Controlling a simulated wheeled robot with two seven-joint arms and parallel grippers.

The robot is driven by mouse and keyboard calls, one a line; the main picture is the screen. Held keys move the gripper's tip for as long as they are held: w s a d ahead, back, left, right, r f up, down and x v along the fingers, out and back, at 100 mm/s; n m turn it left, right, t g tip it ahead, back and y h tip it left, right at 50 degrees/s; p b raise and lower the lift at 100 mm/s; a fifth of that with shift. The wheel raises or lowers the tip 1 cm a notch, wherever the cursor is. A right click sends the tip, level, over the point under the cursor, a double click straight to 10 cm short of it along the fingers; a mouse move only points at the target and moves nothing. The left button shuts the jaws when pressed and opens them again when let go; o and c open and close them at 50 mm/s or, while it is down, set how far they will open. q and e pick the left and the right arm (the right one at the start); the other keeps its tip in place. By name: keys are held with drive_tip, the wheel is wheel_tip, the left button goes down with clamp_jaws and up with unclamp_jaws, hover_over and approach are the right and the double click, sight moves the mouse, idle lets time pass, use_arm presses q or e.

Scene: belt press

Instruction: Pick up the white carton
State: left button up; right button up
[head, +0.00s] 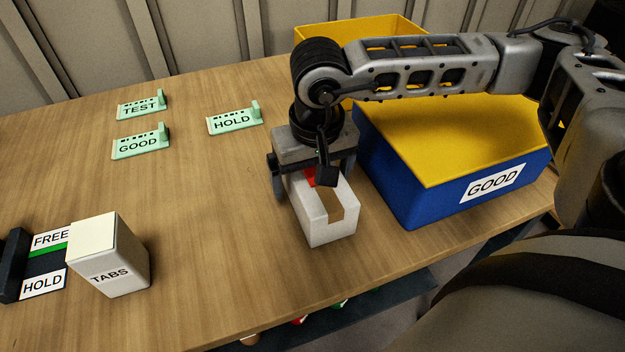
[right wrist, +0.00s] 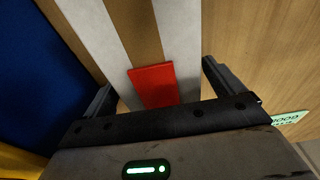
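The white carton (head: 340,230) stands on the wooden table in front of the blue bin, with a brown tape strip along its top and a red patch. It fills the middle of the right wrist view (right wrist: 182,40), red patch close to the gripper. My right gripper (head: 312,182) is over the carton's far end, pointing down. Its open fingers (right wrist: 158,85) straddle the carton, one on each side, with a small gap visible at the right-hand finger in the right wrist view. Whether the left-hand finger touches is unclear. My left gripper is out of view.
A blue bin (head: 405,190) marked GOOD with a yellow top stands close right of the carton; a yellow bin (head: 385,28) is behind. A TABS box (head: 110,260) and FREE/HOLD fixture (head: 45,262) are left. Green TEST, GOOD and HOLD (head: 235,120) tags lie farther back.

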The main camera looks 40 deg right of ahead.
drive_tip(key=c, duration=1.4)
drive_tip(key=shift+r, duration=0.2)
drive_tip(key=shift+c, duration=0.2)
